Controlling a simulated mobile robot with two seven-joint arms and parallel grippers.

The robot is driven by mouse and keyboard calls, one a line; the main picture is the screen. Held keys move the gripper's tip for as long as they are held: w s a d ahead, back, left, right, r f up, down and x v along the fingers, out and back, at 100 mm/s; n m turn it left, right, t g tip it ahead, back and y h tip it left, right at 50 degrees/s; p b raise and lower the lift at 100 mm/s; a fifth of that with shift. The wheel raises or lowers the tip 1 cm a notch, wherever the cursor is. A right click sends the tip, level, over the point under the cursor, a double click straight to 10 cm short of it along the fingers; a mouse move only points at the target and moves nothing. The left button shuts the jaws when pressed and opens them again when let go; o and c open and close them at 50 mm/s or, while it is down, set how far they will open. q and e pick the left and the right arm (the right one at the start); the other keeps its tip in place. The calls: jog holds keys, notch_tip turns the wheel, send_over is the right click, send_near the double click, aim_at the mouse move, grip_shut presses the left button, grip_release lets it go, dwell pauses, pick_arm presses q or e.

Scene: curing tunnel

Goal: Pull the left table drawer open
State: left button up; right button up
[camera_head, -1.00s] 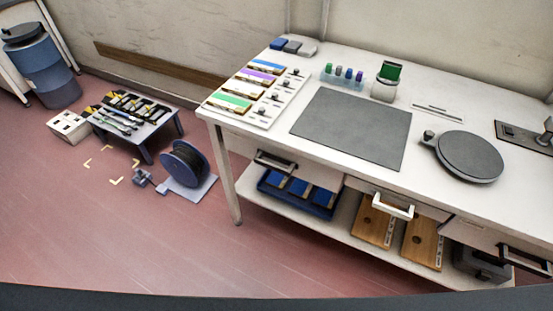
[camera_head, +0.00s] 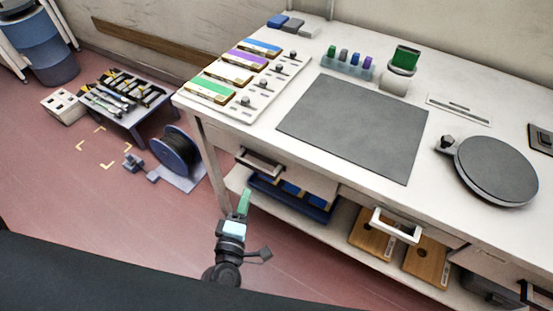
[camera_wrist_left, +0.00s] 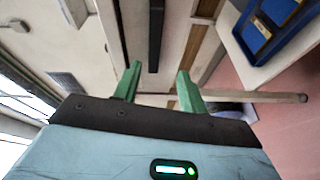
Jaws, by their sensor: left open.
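The left table drawer (camera_head: 302,172) is in the front of the white workbench, near its left end, and looks shut. My left gripper (camera_head: 244,194), with green fingers, is below and slightly left of this handle. In the left wrist view the open fingers (camera_wrist_left: 159,72) have nothing between them. There, a dark bar (camera_wrist_left: 156,35), which looks like the handle, lies beyond the fingertips, lined up with the gap and apart from them. My right gripper is not in view.
The workbench (camera_head: 255,130) carries a grey mat (camera_head: 355,125) and a round turntable (camera_head: 497,170). A middle drawer has a white handle (camera_head: 395,226). Blue bins (camera_head: 290,190) stand on the lower shelf. A cable spool (camera_head: 175,150) and a low table (camera_head: 140,115) stand on the floor left.

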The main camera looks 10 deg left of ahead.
aim_at(255, 169)
pick_arm(q)
jog(key=shift+w+d+r+n+y, duration=0.15)
jog(key=shift+w+n, duration=0.25)
jog(key=shift+w, duration=1.45)
jog(key=shift+w+a+r+n+y, duration=0.1)
jog(key=shift+w+n+y, duration=0.25)
jog(key=shift+w, duration=1.55)
jog(key=shift+w+d+r+n+y, duration=0.1)
jog(key=shift+w+n, duration=0.35)
jog(key=shift+w, duration=1.4)
jog(key=shift+c, duration=0.3)
grip_shut()
